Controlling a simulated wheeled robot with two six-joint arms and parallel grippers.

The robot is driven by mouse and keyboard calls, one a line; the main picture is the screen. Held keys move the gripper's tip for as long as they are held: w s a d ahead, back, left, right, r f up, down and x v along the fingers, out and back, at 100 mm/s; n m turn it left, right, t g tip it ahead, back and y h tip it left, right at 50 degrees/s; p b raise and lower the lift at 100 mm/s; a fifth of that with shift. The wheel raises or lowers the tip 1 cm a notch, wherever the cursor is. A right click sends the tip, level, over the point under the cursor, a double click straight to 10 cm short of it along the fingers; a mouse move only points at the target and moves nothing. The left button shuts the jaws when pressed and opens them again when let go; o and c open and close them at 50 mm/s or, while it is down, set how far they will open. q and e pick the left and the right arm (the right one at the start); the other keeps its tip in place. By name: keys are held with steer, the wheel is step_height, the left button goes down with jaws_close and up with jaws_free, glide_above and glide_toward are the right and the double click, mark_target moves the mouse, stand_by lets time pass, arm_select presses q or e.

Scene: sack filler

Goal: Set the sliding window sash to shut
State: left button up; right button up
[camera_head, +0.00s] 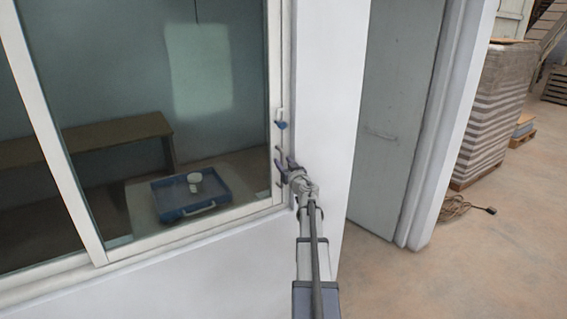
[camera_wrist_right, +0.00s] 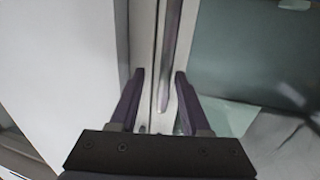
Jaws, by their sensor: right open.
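The window sash (camera_head: 273,62) is a white-framed glass pane. Its right stile stands close along the right jamb (camera_head: 289,85); I cannot tell whether a narrow gap is left. A slim upright handle (camera_head: 281,114) with a blue part is on this stile; its lower part is hidden by my right gripper. My right gripper (camera_head: 280,172) is at the stile, low on the window. In the right wrist view my gripper (camera_wrist_right: 160,76) is open, with one finger on each side of the grey handle bar (camera_wrist_right: 170,48). My left gripper is not in view.
Behind the glass are a blue tray (camera_head: 173,212) with a white cup (camera_head: 194,179) and a brown bench (camera_head: 115,134). Right of the white wall (camera_head: 325,90) are a grey door (camera_head: 395,120), a wrapped stack (camera_head: 492,110) and a coiled cable (camera_head: 453,208).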

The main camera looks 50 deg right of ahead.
steer(key=v, duration=0.7)
steer(key=shift+s, duration=0.1)
steer(key=w+a+f+m+g+h, duration=0.15)
steer(key=w+a, duration=0.25)
steer(key=a, duration=0.4)
steer(key=w+a+m+g+h, duration=0.1)
steer(key=w+a+g, duration=0.1)
steer(key=w+a, duration=0.35)
steer(key=s+a+f+n+g+y, duration=0.15)
steer(key=a+f, duration=0.35)
steer(key=a, duration=0.6)
steer(key=s+a+f+n+g+y, duration=0.1)
steer(key=a+f+g+y, duration=0.15)
steer(key=a+f, duration=0.55)
steer(key=s+a+f+n+g+y, duration=0.1)
steer(key=s+a+f+n+g, duration=0.1)
steer(key=s+a, duration=0.5)
steer(key=s+a+f+n+g+y, duration=0.2)
steer(key=s+a, duration=0.5)
steer(key=a, duration=0.7)
steer(key=s+a+f+n+g+y, duration=0.2)
steer(key=s+a, duration=0.5)
steer(key=a, duration=0.4)
steer(key=f+n+g, duration=0.1)
steer(key=n+g, duration=0.1)
steer(key=n, duration=0.1)
steer(key=shift+s+a+f+g, duration=0.2)
steer(key=shift+a+g, duration=0.1)
steer(key=shift+g, duration=0.05)
